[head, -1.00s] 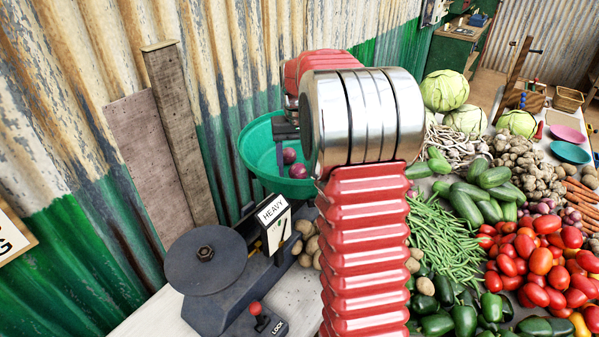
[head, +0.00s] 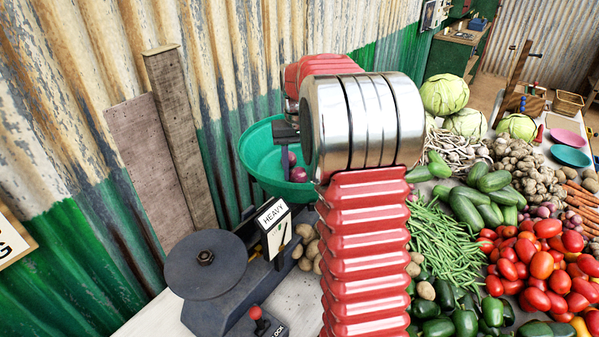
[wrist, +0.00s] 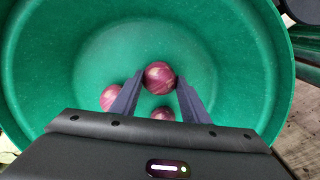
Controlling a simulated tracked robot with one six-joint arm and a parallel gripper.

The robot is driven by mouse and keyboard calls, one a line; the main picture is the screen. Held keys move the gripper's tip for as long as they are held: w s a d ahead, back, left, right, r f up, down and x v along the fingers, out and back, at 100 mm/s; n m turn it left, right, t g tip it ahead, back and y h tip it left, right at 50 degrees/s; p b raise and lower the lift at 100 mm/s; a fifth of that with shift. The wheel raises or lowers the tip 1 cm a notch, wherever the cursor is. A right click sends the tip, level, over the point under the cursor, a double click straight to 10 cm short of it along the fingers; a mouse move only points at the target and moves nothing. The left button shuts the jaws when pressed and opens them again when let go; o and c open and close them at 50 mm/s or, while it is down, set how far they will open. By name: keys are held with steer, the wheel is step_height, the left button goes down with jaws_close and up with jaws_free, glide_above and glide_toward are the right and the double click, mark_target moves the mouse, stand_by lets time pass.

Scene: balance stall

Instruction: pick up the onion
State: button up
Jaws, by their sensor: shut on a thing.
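A purple-red onion (wrist: 159,76) sits between my two fingertips in the wrist view. My gripper (wrist: 160,88) is shut on it, inside the green bowl (wrist: 40,70). Two more onions lie in the bowl, one at the left (wrist: 110,97) and one nearer the palm (wrist: 162,114). In the head view my gripper (head: 286,138) reaches down into the green bowl (head: 256,158). Two onions show there, an upper one (head: 292,158) partly covered by the gripper and a lower one (head: 298,174). My arm hides the bowl's right side.
The bowl is beside a dark scale with a round plate (head: 206,258) and a HEAVY sign (head: 273,213). A corrugated wall (head: 225,60) stands close behind. Potatoes, green beans (head: 440,235), cucumbers and tomatoes (head: 540,262) crowd the table to the right.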

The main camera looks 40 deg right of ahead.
mark_target(298, 168)
step_height(298, 168, up, 10)
stand_by(0.6)
steer(key=shift+r, duration=0.1)
stand_by(0.4)
step_height(298, 168, up, 3)
steer(key=shift+r, duration=0.1)
stand_by(0.4)
steer(key=shift+s, duration=0.2)
